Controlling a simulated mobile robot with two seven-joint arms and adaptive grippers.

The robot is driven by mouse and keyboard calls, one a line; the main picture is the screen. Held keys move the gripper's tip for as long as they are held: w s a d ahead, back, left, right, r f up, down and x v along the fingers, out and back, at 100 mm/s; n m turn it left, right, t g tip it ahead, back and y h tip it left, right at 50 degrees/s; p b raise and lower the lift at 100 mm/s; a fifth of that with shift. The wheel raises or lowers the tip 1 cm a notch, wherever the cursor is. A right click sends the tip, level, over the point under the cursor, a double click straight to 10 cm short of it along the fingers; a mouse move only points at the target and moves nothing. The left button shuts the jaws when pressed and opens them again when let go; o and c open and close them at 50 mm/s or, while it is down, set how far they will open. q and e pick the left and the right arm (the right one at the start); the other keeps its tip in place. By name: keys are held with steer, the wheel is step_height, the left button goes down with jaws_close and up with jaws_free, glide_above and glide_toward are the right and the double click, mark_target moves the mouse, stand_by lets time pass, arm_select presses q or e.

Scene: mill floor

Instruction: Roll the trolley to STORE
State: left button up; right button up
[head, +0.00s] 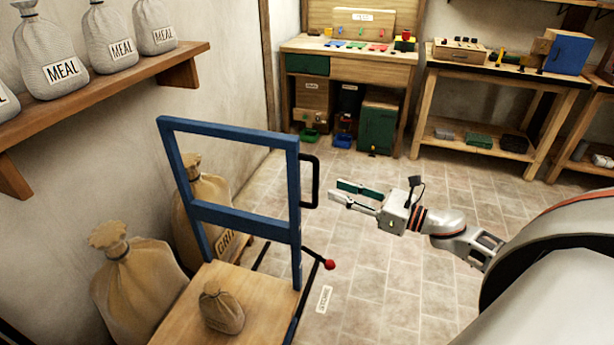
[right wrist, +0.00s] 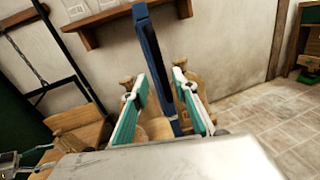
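The trolley has a blue upright frame (head: 240,214), a wooden deck (head: 250,292) and a black handle (head: 314,181) on its right post. A small tied sack (head: 221,308) stands on the deck. My right gripper (head: 337,190) is open and empty, just right of the handle, its fingers pointing toward it. I see no contact. In the right wrist view, the blue post (right wrist: 154,55) shows beyond and between the open fingers (right wrist: 160,88). My left gripper is outside the head view; a grey and green part at the wrist view's lower left may be it. No STORE sign is readable.
A lever with a red knob (head: 330,264) stands beside the trolley. A floor label (head: 324,299) is hard to read. Large sacks (head: 140,285) stand by the left wall under a shelf (head: 110,88). Benches (head: 350,65) line the back. Tiled floor is clear in the middle.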

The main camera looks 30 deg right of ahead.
steer(key=n, duration=0.1)
steer(key=p, duration=0.1)
glide_above(315, 202)
steer(key=shift+w+d+r, duration=0.25)
steer(key=shift+w+r, duration=0.05)
steer(key=shift+w, duration=0.1)
jaws_close()
